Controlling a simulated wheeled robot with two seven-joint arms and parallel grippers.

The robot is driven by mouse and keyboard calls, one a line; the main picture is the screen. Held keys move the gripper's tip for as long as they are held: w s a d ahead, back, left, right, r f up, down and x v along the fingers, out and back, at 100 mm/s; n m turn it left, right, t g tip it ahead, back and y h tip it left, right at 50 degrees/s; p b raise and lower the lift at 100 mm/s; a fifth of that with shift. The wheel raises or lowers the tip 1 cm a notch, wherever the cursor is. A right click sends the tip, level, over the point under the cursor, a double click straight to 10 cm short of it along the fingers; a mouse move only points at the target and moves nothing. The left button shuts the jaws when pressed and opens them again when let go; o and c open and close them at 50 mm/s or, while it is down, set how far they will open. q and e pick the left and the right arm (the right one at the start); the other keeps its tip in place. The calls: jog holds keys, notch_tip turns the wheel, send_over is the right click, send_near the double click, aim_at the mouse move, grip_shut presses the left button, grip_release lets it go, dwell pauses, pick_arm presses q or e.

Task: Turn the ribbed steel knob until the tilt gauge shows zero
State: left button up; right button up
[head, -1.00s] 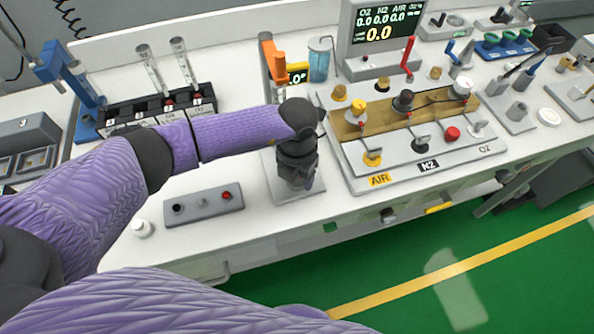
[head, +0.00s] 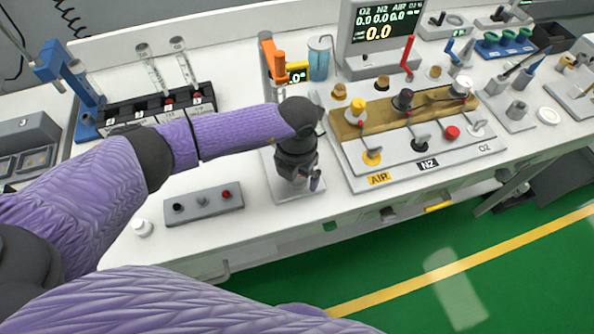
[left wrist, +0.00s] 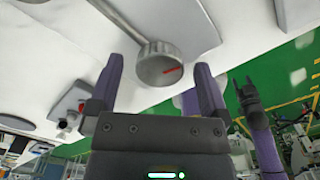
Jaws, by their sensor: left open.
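The steel knob (left wrist: 158,66), with a red line on its round face, shows in the left wrist view at the end of a metal shaft. My left gripper (head: 304,180) is open over the small pale plate (head: 288,195) at the bench front. In the left wrist view its two fingers stand on either side of the knob, with visible gaps. In the head view the knob is hidden by my gripper. The tilt gauge (head: 298,77) is a small dark display beside the orange post; its reading is partly hidden, ending in 0°. A dark gripper, apparently my right one, shows small in the left wrist view.
The gas valve panel (head: 357,182) stands just right of the gripper. A grey box (head: 205,205) with a red button lies to its left, and a blue cylinder (head: 318,66) stands behind. The green floor in front is clear.

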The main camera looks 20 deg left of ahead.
pick_arm(q)
notch_tip(320, 180, up, 10)
jog(key=p, duration=0.2)
jog(key=shift+f, duration=0.15)
